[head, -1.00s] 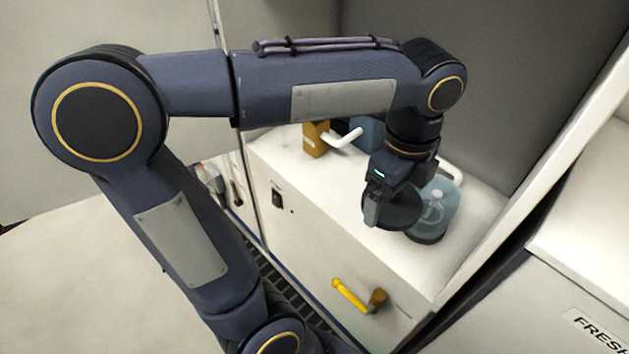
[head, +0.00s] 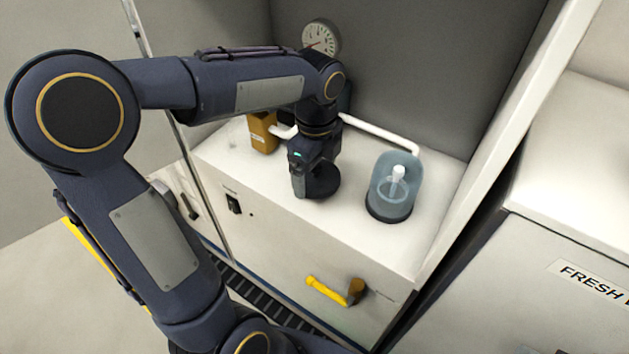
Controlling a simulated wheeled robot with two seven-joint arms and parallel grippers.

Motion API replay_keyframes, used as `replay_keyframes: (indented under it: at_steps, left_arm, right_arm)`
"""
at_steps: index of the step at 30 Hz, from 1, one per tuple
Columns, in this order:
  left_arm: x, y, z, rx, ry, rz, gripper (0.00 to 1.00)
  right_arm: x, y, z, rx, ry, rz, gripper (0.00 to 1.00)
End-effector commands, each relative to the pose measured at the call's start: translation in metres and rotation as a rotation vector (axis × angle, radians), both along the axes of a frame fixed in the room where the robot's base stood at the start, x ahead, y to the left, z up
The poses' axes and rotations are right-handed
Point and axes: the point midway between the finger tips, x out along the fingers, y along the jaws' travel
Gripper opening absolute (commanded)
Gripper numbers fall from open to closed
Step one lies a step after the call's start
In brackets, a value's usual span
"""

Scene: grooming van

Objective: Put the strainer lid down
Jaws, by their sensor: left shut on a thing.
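The strainer lid (head: 322,184) is a dark round disc in the head view, low over or on the white counter top; I cannot tell whether it touches. My left gripper (head: 303,184) points down and is shut on the lid at its left side. A clear bluish canister (head: 393,183) with a dark base stands on the counter to the right of the lid, its top uncovered and a white part inside. My right gripper is not in view.
The white counter (head: 350,225) is bare between lid and canister. A white pipe (head: 380,131) runs along the back, below a round gauge (head: 321,38). A yellow handle (head: 328,290) sticks out from the cabinet front.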

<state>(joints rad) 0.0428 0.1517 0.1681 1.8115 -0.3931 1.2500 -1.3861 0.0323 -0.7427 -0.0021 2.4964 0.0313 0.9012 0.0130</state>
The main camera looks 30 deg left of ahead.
Motion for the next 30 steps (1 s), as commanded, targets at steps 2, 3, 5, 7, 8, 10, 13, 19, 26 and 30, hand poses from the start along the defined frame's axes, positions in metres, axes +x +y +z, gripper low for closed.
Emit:
replay_keyframes:
  at_steps: [2, 3, 5, 7, 8, 10, 13, 19, 26, 30]
  left_arm:
    - [0.002, 0.002, -0.004, 0.0, 0.001, 0.0, 0.68]
    - [0.003, 0.003, -0.006, 0.0, 0.001, 0.0, 0.68]
    - [0.007, 0.006, -0.012, 0.0, 0.001, 0.001, 0.68]
    - [0.006, 0.007, -0.025, 0.001, 0.003, 0.0, 0.68]
    - [0.006, 0.007, -0.03, 0.001, 0.003, -0.001, 0.68]
    - [0.006, 0.007, -0.039, 0.001, 0.003, 0.0, 0.68]
    - [0.007, 0.006, -0.042, 0.0, 0.0, 0.0, 0.68]
    - [0.007, 0.006, -0.041, 0.0, -0.001, 0.0, 0.68]
    - [0.007, 0.006, -0.044, 0.0, 0.0, 0.0, 1.0]
    - [0.007, 0.006, -0.044, 0.0, 0.0, 0.0, 1.0]
  right_arm:
    - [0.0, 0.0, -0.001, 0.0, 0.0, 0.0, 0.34]
    - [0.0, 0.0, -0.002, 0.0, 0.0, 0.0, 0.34]
    - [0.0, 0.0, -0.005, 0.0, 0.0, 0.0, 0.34]
    - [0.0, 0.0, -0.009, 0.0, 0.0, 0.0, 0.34]
    - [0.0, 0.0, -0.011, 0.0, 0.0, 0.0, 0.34]
    - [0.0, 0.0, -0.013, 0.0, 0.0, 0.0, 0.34]
    - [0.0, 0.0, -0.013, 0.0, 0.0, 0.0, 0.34]
    - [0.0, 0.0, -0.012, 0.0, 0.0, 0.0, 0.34]
    - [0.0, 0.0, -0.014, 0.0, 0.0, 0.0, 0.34]
    - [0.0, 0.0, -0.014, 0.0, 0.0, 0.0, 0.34]
